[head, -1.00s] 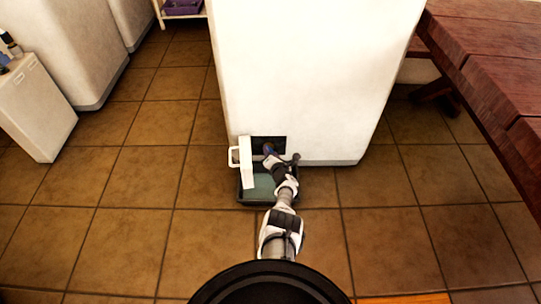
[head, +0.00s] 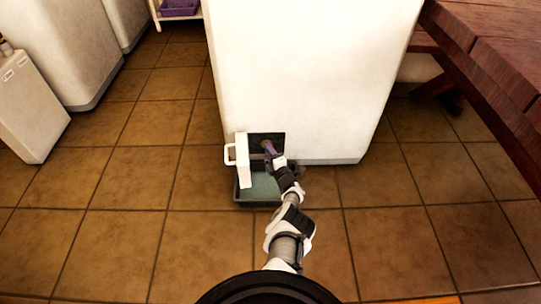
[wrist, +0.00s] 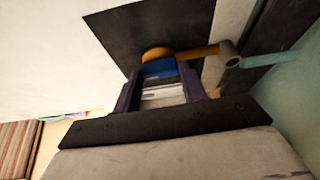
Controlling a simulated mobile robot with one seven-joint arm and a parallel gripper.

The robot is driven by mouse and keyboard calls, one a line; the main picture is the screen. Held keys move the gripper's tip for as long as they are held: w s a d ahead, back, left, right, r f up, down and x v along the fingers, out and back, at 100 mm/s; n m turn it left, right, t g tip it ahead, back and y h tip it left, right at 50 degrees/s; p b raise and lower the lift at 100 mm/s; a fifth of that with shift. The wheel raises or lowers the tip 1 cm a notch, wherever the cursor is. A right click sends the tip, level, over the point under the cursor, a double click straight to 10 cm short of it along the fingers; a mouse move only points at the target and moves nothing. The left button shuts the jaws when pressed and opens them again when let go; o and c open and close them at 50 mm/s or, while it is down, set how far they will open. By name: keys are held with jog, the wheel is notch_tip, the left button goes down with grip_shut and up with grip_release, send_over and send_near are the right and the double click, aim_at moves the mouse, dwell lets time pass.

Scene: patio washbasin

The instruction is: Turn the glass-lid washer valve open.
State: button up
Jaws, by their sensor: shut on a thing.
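The white washer (head: 310,75) stands ahead, with a dark square recess (head: 275,137) low on its front. The valve (head: 267,146) shows there as a small brownish knob. In the wrist view the valve has an orange-brass part (wrist: 160,53), with a blue piece (wrist: 158,68) just in front of it. My gripper (head: 271,151) reaches into the recess from below right. In the wrist view my gripper (wrist: 160,78) has its two dark purple fingers on either side of the blue piece, shut on the valve. The fingers partly hide the valve, and its exact angle is unclear. No lid is in view.
A white flap (head: 243,160) with a loop handle stands open left of the recess. A dark-rimmed tray (head: 243,197) lies on the floor below. A wooden table (head: 500,75) is at right, and a white cabinet (head: 30,105) at left.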

jog(key=shift+m, duration=0.3)
dwell(0.4)
jog(key=o, duration=1)
jog(key=p+v, duration=0.4)
jog(key=v, duration=0.3)
jog(key=p+v, duration=0.4)
jog(key=v, duration=0.2)
jog(key=shift+s+d+f+p, duration=0.15)
jog(key=shift+s+f+p, duration=0.05)
jog(key=shift+s+p, duration=0.2)
